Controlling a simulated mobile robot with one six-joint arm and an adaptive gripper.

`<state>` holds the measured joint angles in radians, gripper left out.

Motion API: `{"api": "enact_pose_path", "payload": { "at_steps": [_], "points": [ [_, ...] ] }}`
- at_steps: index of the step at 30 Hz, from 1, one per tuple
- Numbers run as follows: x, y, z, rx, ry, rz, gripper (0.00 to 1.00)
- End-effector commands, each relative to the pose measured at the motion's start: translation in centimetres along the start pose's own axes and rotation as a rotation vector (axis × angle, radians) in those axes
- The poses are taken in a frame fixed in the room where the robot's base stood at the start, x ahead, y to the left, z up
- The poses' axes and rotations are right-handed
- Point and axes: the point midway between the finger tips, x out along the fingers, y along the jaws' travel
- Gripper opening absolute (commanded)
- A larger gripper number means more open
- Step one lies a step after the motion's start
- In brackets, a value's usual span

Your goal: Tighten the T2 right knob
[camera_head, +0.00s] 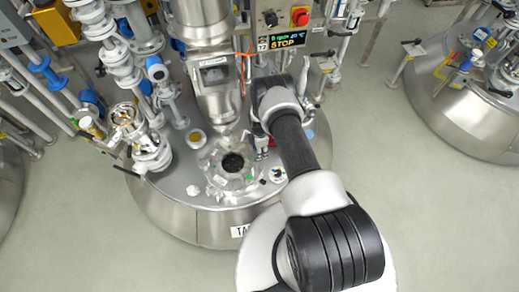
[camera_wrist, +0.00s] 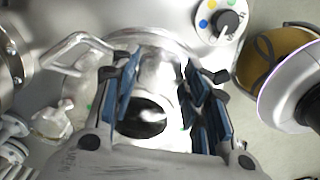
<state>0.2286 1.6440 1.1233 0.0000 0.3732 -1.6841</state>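The T2 vessel shows in the head view, with its metal lid (camera_head: 172,187) around a round port with a dark opening (camera_head: 233,162). The opening also shows in the wrist view (camera_wrist: 143,118). A black knob on a white dial with coloured dots (camera_head: 278,174) sits on the lid right of the port. It also shows at the upper right of the wrist view (camera_wrist: 229,22). I cannot tell which knob is the T2 right knob. My gripper (camera_wrist: 162,98) is open, its blue-padded fingers apart over the port with nothing seen between them. In the head view my gripper (camera_head: 262,145) is beside the port, small and partly hidden.
Pipes and valves (camera_head: 150,70) crowd the left. A pale knob (camera_wrist: 52,122) and bent metal handle (camera_wrist: 78,52) lie left of my fingers. Another vessel (camera_head: 470,110) stands right, beyond open floor.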

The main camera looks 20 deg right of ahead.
Motion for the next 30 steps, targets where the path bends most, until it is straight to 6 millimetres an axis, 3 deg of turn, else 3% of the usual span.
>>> {"api": "enact_pose_path", "payload": {
  "at_steps": [9,20,30],
  "points": [
    [0.01,-0.06,0.0,0.0,0.0,-0.002,0.18],
    [0.16,-0.04,0.0,0.063,0.0,-0.002,0.18],
    [0.33,-0.01,0.01,0.317,0.0,-0.003,0.18]
  ]
}}
